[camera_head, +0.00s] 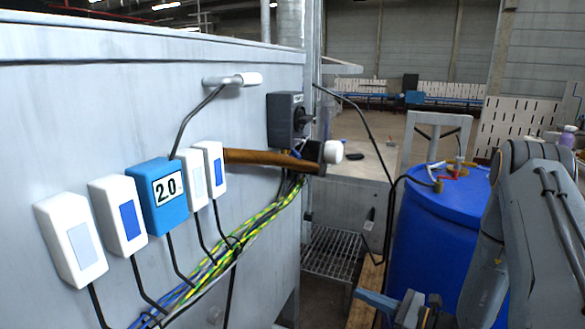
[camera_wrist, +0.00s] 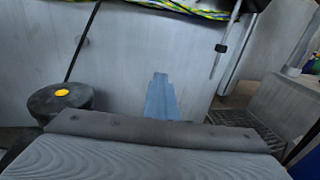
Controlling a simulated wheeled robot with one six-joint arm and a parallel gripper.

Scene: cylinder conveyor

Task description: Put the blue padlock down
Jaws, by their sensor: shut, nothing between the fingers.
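I cannot make out a blue padlock in either view. In the wrist view the fingers of my gripper (camera_wrist: 160,96) show together as one narrow light blue shape in front of a grey panel. The gripper is shut and nothing shows between the fingers.
A grey cabinet (camera_head: 110,110) fills the left, with white switch boxes, a blue box marked 2.0 (camera_head: 157,197) and hanging cables (camera_head: 245,240). A large blue barrel (camera_head: 425,245) stands right of my gripper. A metal grate (camera_head: 330,252) lies low between cabinet and barrel.

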